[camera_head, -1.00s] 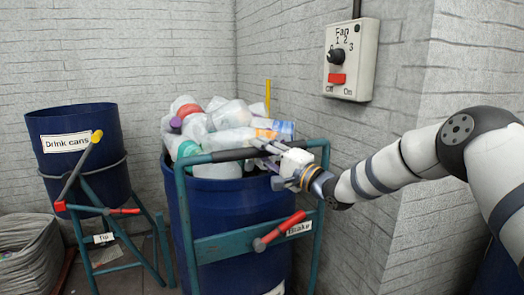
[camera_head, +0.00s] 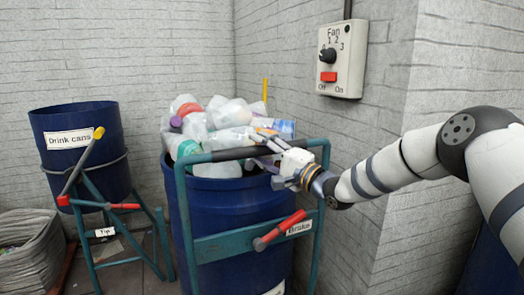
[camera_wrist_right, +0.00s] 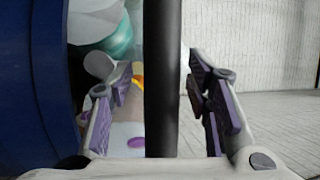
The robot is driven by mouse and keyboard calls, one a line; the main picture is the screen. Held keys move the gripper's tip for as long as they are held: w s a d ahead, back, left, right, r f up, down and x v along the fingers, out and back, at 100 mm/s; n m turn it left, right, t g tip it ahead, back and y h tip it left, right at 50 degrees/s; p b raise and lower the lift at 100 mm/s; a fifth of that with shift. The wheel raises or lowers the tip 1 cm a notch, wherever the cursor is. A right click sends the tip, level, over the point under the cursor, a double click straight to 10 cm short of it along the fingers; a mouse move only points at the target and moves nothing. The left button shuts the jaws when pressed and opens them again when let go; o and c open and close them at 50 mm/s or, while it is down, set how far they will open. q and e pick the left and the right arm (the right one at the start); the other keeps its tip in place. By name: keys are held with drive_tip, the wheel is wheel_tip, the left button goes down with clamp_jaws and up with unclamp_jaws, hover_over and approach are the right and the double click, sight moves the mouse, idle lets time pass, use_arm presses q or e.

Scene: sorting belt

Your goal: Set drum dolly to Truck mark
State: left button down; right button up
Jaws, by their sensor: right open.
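The drum dolly is a teal tube frame (camera_head: 318,205) around a blue drum (camera_head: 230,220) heaped with plastic bottles. Its top bar has a black grip (camera_head: 233,154), and a red brake lever (camera_head: 280,231) sits below by the label "Brake". My right gripper (camera_head: 265,151) is at the right end of the top bar. In the right wrist view the dark bar (camera_wrist_right: 163,80) passes between its two spread fingers, with visible gaps on both sides. My left gripper is not in view. No Truck mark shows.
A blue "Drink cans" drum (camera_head: 105,160) in a tipping stand is at the left, beside a grey sack (camera_head: 30,250). A fan switch box (camera_head: 342,58) hangs on the right wall. Brick walls stand close behind and right of the dolly. A little tiled floor shows at lower left.

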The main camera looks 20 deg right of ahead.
drive_tip(key=v, duration=1.2)
